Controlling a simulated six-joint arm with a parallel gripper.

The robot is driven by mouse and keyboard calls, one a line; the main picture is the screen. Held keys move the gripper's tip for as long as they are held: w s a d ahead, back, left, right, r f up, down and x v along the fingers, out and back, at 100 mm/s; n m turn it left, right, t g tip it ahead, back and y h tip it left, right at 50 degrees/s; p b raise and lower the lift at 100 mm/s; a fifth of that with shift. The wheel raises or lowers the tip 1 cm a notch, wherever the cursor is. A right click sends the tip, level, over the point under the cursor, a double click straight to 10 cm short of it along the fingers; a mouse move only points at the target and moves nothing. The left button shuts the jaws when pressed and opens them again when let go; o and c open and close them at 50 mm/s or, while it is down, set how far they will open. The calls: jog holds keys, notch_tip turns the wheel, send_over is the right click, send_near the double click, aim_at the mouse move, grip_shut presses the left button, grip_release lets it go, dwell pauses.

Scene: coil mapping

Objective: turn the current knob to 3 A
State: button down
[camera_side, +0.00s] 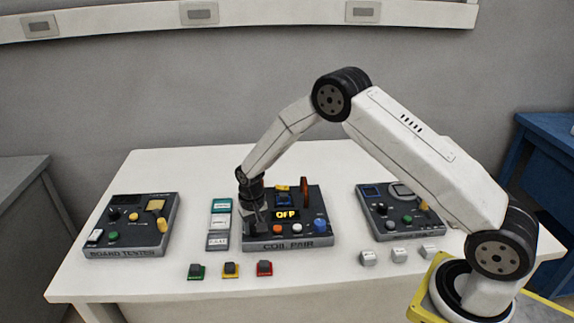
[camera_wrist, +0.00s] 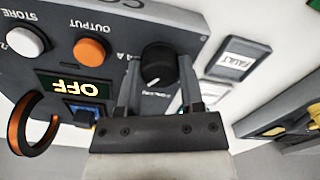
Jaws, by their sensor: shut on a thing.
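The current knob (camera_wrist: 158,66) is black with a pale pointer line, on the grey COIL PAIR panel. In the wrist view my gripper (camera_wrist: 160,80) has one finger on each side of the knob and is shut on it. In the side view my gripper (camera_side: 254,222) is over the left part of the COIL PAIR box (camera_side: 290,244) and hides the knob. The display (camera_side: 286,215) reads OFF, and it also shows upside down in the wrist view (camera_wrist: 75,86). The scale marks around the knob are mostly hidden, so its setting cannot be read.
Beside the knob are the orange OUTPUT button (camera_wrist: 90,52) and white STORE button (camera_wrist: 25,41). A copper-coloured coil (camera_side: 304,192) stands up on the panel. Labelled trays (camera_side: 219,224) lie to the left. The board tester (camera_side: 130,225) and another panel (camera_side: 395,210) flank the box.

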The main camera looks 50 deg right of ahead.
aim_at(254, 226)
jog(key=shift+m, duration=0.5)
jog(key=shift+c, duration=1.1)
grip_release()
jog(key=shift+r, duration=0.2)
jog(key=shift+r, duration=3.7)
jog(key=shift+r, duration=0.1)
